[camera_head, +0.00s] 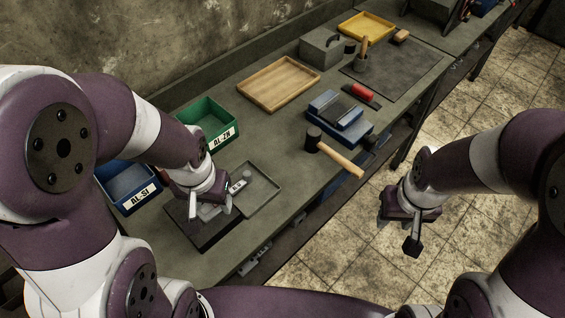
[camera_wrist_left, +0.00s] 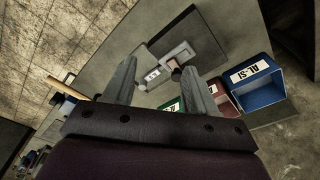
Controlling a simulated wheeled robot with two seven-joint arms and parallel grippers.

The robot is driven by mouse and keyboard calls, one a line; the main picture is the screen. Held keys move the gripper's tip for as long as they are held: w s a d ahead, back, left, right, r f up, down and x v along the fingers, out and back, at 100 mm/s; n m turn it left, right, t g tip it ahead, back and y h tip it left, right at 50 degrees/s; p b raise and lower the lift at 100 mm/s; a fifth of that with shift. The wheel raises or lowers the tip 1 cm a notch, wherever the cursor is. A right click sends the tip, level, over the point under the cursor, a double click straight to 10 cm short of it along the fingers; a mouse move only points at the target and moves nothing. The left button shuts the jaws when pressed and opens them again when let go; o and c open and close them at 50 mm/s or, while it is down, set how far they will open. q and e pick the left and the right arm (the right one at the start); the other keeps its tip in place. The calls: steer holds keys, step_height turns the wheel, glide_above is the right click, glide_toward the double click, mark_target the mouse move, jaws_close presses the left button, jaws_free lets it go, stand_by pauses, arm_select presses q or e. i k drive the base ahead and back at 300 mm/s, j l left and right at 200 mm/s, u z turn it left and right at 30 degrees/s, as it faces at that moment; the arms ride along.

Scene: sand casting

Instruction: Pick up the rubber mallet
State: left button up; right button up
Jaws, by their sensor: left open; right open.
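The rubber mallet (camera_head: 336,154) lies on the workbench (camera_head: 290,190) near its front edge in the head view. Its black head (camera_head: 314,138) is at the left and its wooden handle reaches right, past the bench edge. In the left wrist view the handle (camera_wrist_left: 70,87) shows at the left. My left gripper (camera_head: 208,220) is open above the grey tray area, left of the mallet and apart from it; its two fingers show in the left wrist view (camera_wrist_left: 158,90). My right gripper (camera_head: 396,232) is open and empty over the floor, right of and below the mallet.
A green bin (camera_head: 207,112) marked AL-ZN and a blue bin (camera_head: 128,190) marked AL-SI stand at the back left. A grey tray (camera_head: 262,187) lies near my left gripper. A blue block (camera_head: 340,118), a red-handled tool (camera_head: 364,93) and a wooden tray (camera_head: 278,82) lie farther along the bench.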

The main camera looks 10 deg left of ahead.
mark_target(313, 144)
steer(key=i+l+u, duration=0.1)
steer(key=i+l, duration=0.15)
steer(key=i+l+u, duration=0.1)
steer(key=i+l, duration=0.15)
steer(key=l, duration=0.15)
steer(key=i+l, duration=0.25)
steer(key=l, duration=0.15)
steer(key=i+l+u, duration=0.15)
steer(key=i+l, duration=0.1)
steer(key=l, duration=0.1)
